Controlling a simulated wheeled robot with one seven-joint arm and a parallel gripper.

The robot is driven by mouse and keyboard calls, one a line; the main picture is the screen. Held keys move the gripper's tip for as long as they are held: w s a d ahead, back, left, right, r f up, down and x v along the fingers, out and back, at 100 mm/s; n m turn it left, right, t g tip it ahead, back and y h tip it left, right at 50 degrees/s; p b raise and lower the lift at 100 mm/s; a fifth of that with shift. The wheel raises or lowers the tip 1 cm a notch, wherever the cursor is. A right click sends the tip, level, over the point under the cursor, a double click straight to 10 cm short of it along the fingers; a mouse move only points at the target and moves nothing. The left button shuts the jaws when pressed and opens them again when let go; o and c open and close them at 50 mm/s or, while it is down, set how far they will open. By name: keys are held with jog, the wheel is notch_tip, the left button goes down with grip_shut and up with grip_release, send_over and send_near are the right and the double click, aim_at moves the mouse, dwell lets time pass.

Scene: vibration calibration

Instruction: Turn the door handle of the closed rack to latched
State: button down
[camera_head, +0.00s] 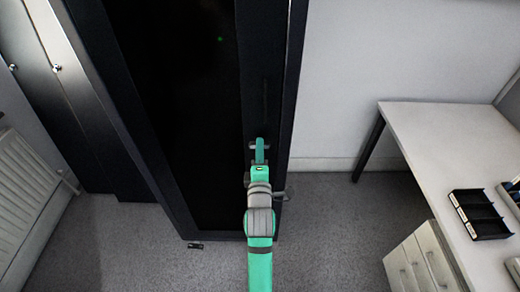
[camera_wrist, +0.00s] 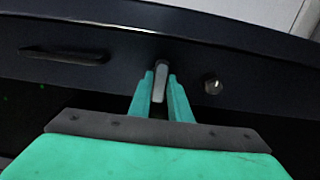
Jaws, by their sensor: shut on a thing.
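The rack (camera_head: 190,120) is tall and black, with a dark door panel and its door closed. My gripper (camera_head: 260,150) reaches the right-hand frame strip of the door in the head view. In the wrist view, the teal fingers of my gripper (camera_wrist: 162,92) are shut on a short grey door handle (camera_wrist: 160,82), one finger on each side. The handle stands out between the fingers from the dark door surface. Its turn angle relative to the latched position cannot be told. My gripper and arm hide most of the handle in the head view.
A white desk (camera_head: 450,140) with a black tray (camera_head: 479,214) stands at right, a radiator (camera_head: 25,185) at left. Carpet (camera_head: 330,235) is clear between rack and desk.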

jog(key=shift+w, duration=0.1)
jog(key=shift+d, duration=0.15)
jog(key=c, duration=1.6)
grip_release()
jog(key=shift+c, duration=0.2)
jog(key=shift+a, duration=0.25)
jog(key=shift+s, duration=0.2)
jog(key=s, duration=1)
jog(key=shift+s, duration=0.3)
jog(key=shift+d, duration=0.1)
